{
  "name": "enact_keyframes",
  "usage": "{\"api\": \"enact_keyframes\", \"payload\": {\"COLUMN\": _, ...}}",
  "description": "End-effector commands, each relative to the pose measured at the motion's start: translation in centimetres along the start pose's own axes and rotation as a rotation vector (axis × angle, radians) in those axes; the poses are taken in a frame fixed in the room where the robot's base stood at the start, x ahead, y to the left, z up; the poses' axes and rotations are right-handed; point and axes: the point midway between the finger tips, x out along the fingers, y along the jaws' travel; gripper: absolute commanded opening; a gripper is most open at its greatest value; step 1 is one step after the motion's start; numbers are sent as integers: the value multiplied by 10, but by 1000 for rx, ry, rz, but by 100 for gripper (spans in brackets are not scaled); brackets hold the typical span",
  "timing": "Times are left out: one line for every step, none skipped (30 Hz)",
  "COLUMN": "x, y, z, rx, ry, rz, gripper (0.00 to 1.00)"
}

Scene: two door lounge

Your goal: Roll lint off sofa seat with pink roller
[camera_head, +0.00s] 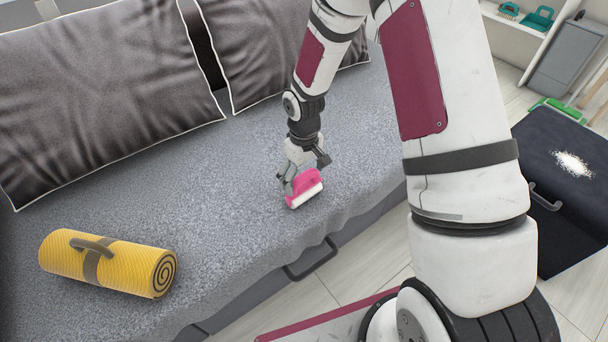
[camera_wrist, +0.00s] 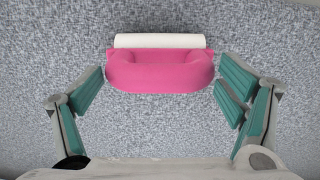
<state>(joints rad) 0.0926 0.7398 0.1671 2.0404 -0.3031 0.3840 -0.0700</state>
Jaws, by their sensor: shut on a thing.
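The pink roller (camera_head: 304,187), with a white cylinder along its front, is at the front part of the grey sofa seat (camera_head: 225,180). My gripper (camera_head: 301,180) is shut on it from above. In the wrist view, the pink roller (camera_wrist: 160,72) spans the space between the teal finger pads of my gripper (camera_wrist: 160,84), one at each end of its body. The white cylinder (camera_wrist: 160,41) lies on the far side, over the grey seat fabric (camera_wrist: 40,50). Whether the cylinder presses on the fabric cannot be told. I cannot make out separate lint on the seat.
A rolled yellow mat (camera_head: 120,265) lies on the seat at the left. Dark grey cushions (camera_head: 100,95) line the back. A black box (camera_head: 550,215) with white specks on top stands at the right. A handle (camera_head: 310,262) sticks out from the sofa front.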

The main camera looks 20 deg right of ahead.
Motion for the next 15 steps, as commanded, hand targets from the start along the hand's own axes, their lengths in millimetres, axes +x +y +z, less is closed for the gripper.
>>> {"api": "enact_keyframes", "payload": {"x": -3, "y": -1, "z": 0, "rx": 0, "ry": -2, "rz": 0, "gripper": 43}}
{"api": "enact_keyframes", "payload": {"x": -5, "y": -1, "z": 0, "rx": 0, "ry": -3, "rz": -1, "gripper": 43}}
{"api": "enact_keyframes", "payload": {"x": -16, "y": -1, "z": -2, "rx": 0, "ry": 2, "rz": 1, "gripper": 43}}
{"api": "enact_keyframes", "payload": {"x": -24, "y": -1, "z": -2, "rx": 0, "ry": 4, "rz": 1, "gripper": 43}}
{"api": "enact_keyframes", "payload": {"x": -31, "y": -2, "z": -2, "rx": 0, "ry": 3, "rz": 1, "gripper": 43}}
{"api": "enact_keyframes", "payload": {"x": -34, "y": -2, "z": -2, "rx": -1, "ry": 0, "rz": 0, "gripper": 43}}
{"api": "enact_keyframes", "payload": {"x": -36, "y": -3, "z": -2, "rx": -1, "ry": -1, "rz": 0, "gripper": 43}}
{"api": "enact_keyframes", "payload": {"x": -38, "y": -3, "z": -2, "rx": -1, "ry": -1, "rz": 0, "gripper": 43}}
{"api": "enact_keyframes", "payload": {"x": -42, "y": -4, "z": -3, "rx": -1, "ry": 0, "rz": 0, "gripper": 43}}
{"api": "enact_keyframes", "payload": {"x": -45, "y": -4, "z": -3, "rx": -1, "ry": 0, "rz": 0, "gripper": 43}}
{"api": "enact_keyframes", "payload": {"x": -48, "y": -4, "z": -4, "rx": -1, "ry": 0, "rz": 0, "gripper": 43}}
{"api": "enact_keyframes", "payload": {"x": -51, "y": -5, "z": -4, "rx": -1, "ry": 1, "rz": 0, "gripper": 43}}
{"api": "enact_keyframes", "payload": {"x": -54, "y": -5, "z": -5, "rx": -1, "ry": 1, "rz": 0, "gripper": 43}}
{"api": "enact_keyframes", "payload": {"x": -56, "y": -6, "z": -5, "rx": -1, "ry": 1, "rz": 0, "gripper": 43}}
{"api": "enact_keyframes", "payload": {"x": -60, "y": -6, "z": -5, "rx": -1, "ry": 0, "rz": 0, "gripper": 43}}
